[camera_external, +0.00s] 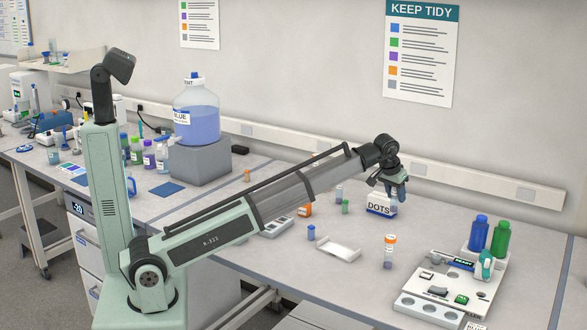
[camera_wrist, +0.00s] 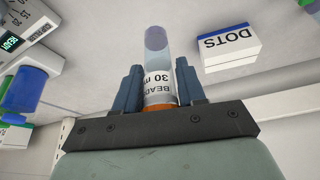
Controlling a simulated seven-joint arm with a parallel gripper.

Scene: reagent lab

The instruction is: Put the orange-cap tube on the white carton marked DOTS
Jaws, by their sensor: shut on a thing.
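My gripper (camera_external: 395,188) is shut on an orange-cap tube (camera_wrist: 158,82) with a white label and greyish-purple contents. In the wrist view the jaws (camera_wrist: 160,92) close around its label and cap end. In the outside view only its lower part (camera_external: 394,207) shows below the jaws, at the right end of the carton. The white carton marked DOTS (camera_external: 379,209) has a blue top edge and stands on the bench. In the wrist view the carton (camera_wrist: 230,50) appears upside down to the right of the tube, apart from it.
Another orange-capped tube (camera_external: 389,252) stands on the bench in front of the carton. A white tray (camera_external: 338,249), blue-capped vial (camera_external: 311,232) and green vial (camera_external: 345,207) are left. Blue (camera_external: 479,233) and green (camera_external: 501,238) bottles stand right, near a balance (camera_external: 430,312).

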